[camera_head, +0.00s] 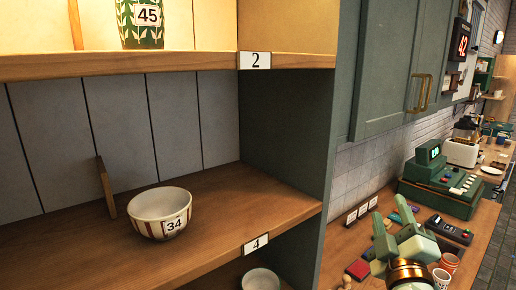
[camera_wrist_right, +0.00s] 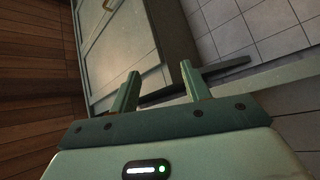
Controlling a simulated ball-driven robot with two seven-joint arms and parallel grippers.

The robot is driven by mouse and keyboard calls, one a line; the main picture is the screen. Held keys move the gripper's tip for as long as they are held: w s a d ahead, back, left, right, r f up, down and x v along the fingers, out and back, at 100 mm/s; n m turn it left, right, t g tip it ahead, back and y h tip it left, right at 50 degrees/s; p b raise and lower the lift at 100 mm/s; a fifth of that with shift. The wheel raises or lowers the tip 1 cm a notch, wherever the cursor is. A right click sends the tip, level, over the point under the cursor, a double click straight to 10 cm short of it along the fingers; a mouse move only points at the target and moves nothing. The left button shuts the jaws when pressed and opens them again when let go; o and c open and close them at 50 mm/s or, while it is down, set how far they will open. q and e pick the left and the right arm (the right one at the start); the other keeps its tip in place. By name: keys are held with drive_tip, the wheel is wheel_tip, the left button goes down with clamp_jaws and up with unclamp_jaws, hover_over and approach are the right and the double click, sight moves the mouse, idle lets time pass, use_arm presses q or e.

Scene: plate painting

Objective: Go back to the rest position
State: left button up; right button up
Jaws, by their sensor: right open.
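My right gripper (camera_head: 394,226) shows at the lower right in the head view, in front of the wooden counter. In the right wrist view its two green fingers (camera_wrist_right: 160,82) are apart with nothing between them. A striped bowl numbered 34 (camera_head: 160,213) stands upright on the shelf labelled 4, well left of the gripper. A green patterned vessel numbered 45 (camera_head: 141,22) stands on the shelf labelled 2, its top cut off. My left gripper is not in view.
The counter (camera_head: 487,222) carries a green register (camera_head: 440,180), a dark keypad (camera_head: 449,230), cups and small coloured items close to my right gripper. A pale bowl (camera_head: 261,279) sits on a lower shelf. The wrist view shows cabinet doors (camera_wrist_right: 125,50) and tiled floor (camera_wrist_right: 265,25).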

drive_tip(key=s+d+f+m+g+h, duration=0.1)
drive_tip(key=s+d+f+m+g, duration=0.1)
drive_tip(key=s+f+g, duration=0.8)
drive_tip(key=s+d+f+m+g, duration=0.15)
drive_tip(key=s+f+g, duration=0.35)
drive_tip(key=s+f, duration=1.15)
drive_tip(key=a+f+g+y+b, duration=0.3)
drive_tip(key=f+b, duration=0.5)
drive_tip(key=f, duration=2.9)
drive_tip(key=s+f+m+g+y+b, duration=0.1)
drive_tip(key=s+f+b, duration=0.5)
drive_tip(key=s+f, duration=1.4)
drive_tip(key=shift+a+f+m+g+b, duration=0.3)
drive_tip(key=shift+f+m+g, duration=0.45)
drive_tip(key=shift+m, duration=0.4)
drive_tip(key=shift+s, duration=0.1)
